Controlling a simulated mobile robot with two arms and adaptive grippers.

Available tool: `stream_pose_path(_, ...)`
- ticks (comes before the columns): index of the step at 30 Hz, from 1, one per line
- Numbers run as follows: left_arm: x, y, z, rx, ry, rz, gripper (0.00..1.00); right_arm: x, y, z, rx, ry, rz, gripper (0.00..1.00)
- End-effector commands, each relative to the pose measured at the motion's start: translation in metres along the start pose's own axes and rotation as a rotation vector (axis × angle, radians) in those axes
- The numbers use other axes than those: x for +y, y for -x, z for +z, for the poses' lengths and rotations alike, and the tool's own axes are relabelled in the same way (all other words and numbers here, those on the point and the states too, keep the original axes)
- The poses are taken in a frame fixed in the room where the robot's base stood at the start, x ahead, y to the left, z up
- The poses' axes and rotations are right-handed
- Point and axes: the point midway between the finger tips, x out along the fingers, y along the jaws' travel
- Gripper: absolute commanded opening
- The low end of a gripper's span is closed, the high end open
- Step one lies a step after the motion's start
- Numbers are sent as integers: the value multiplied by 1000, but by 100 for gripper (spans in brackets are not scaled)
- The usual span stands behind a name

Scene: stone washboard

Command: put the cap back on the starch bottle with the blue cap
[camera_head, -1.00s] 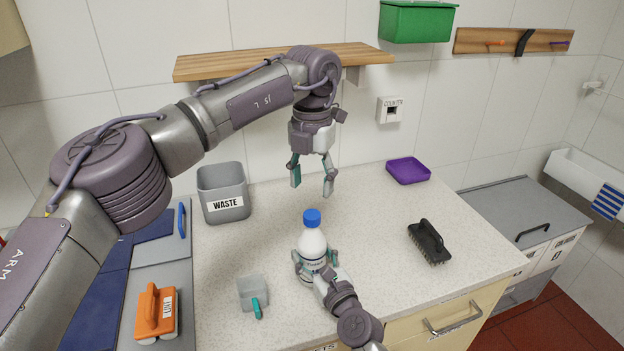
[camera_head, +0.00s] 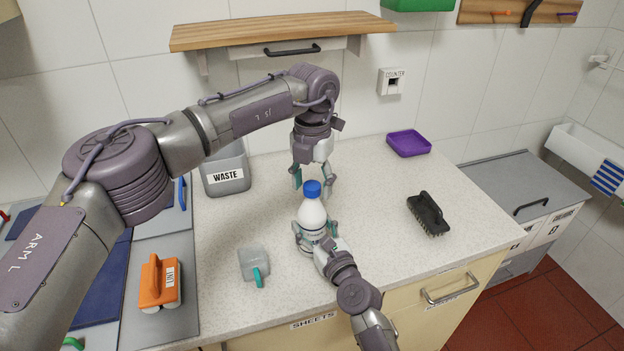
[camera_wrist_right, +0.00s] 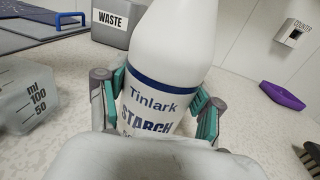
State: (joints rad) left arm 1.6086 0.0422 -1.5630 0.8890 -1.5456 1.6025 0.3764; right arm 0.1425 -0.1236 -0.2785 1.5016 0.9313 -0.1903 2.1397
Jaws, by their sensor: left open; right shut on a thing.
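The white starch bottle (camera_head: 312,216) stands upright on the speckled counter, with its blue cap (camera_head: 312,188) at the top of its neck. Whether the cap is fully seated cannot be told. In the right wrist view the bottle (camera_wrist_right: 168,70) shows its "Tinlark STARCH" label; its top is cut off there. My right gripper (camera_head: 315,240) is shut around the bottle's lower body, one finger on each side. My left gripper (camera_head: 313,177) is open and points down, just behind and above the cap in the picture. The cap hides part of it; no object shows in it.
A grey waste bin (camera_head: 226,177) stands at the back left, and a grey measuring scoop (camera_head: 254,262) left of the bottle. A black brush (camera_head: 428,214) and a purple tray (camera_head: 408,143) lie to the right. An orange-handled tool (camera_head: 158,283) is at the left. A wooden shelf (camera_head: 280,30) hangs above.

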Motion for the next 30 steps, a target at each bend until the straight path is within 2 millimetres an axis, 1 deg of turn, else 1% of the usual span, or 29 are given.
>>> stream_pose_path(1, 0, 0, 0, 0, 0, 0, 58, 0, 0, 0, 0, 0, 0, 0)
stream_pose_path(2, 0, 0, 0, 0, 0, 0, 53, 0, 0, 0, 0, 0, 0, 0)
stream_pose_path(9, 0, 0, 0, 0, 0, 0, 13, 0, 0, 0, 0, 0, 0, 0)
stream_pose_path(11, 0, 0, 0, 0, 0, 0, 3, 0, 0, 0, 0, 0, 0, 0)
stream_pose_path(12, 0, 0, 0, 0, 0, 0, 0, 0, 0, 0, 0, 0, 0, 0)
stream_pose_path(17, 0, 0, 0, 0, 0, 0, 0, 0, 0, 0, 0, 0, 0, 0)
stream_pose_path(18, 0, 0, 0, 0, 0, 0, 45, 0, 0, 0, 0, 0, 0, 0)
stream_pose_path(20, 0, 0, 0, 0, 0, 0, 55, 0, 0, 0, 0, 0, 0, 0)
stream_pose_path(21, 0, 0, 0, 0, 0, 0, 61, 0, 0, 0, 0, 0, 0, 0)
stream_pose_path(22, 0, 0, 0, 0, 0, 0, 66, 0, 0, 0, 0, 0, 0, 0)
stream_pose_path(23, 0, 0, 0, 0, 0, 0, 67, 0, 0, 0, 0, 0, 0, 0)
stream_pose_path(30, 0, 0, 0, 0, 0, 0, 67, 0, 0, 0, 0, 0, 0, 0)
